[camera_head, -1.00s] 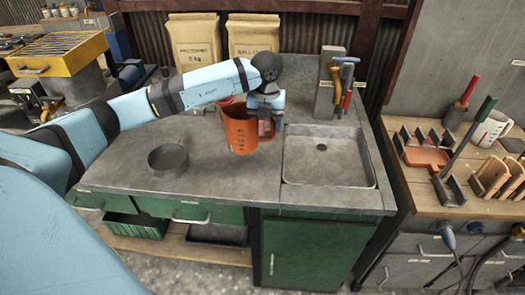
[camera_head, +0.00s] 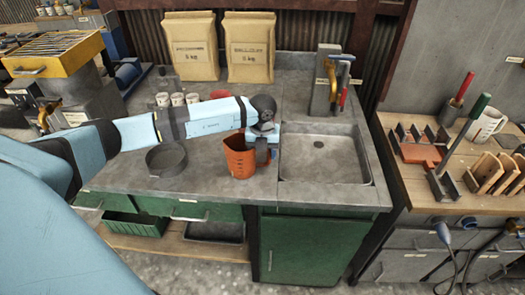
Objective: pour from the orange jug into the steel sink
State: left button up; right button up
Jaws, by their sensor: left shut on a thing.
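The orange jug (camera_head: 238,160) with dark measuring marks is upright, just left of the steel sink (camera_head: 325,160). My left gripper (camera_head: 264,150) is shut on the jug at its right side, where the handle is mostly hidden by the gripper. I cannot tell whether the jug's base touches the counter. The sink is a shallow, empty rectangular basin with a dark drain. My right gripper is not in view.
A grey round pan (camera_head: 167,160) sits on the counter left of the jug. Several white cups (camera_head: 178,99) stand behind my left arm. A tool holder (camera_head: 326,85) stands behind the sink. Two paper sacks (camera_head: 250,48) stand at the back.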

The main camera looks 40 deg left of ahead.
pick_arm(q)
jog(key=shift+f, duration=0.1)
jog(key=shift+f, duration=0.1)
jog(key=o, duration=1.2)
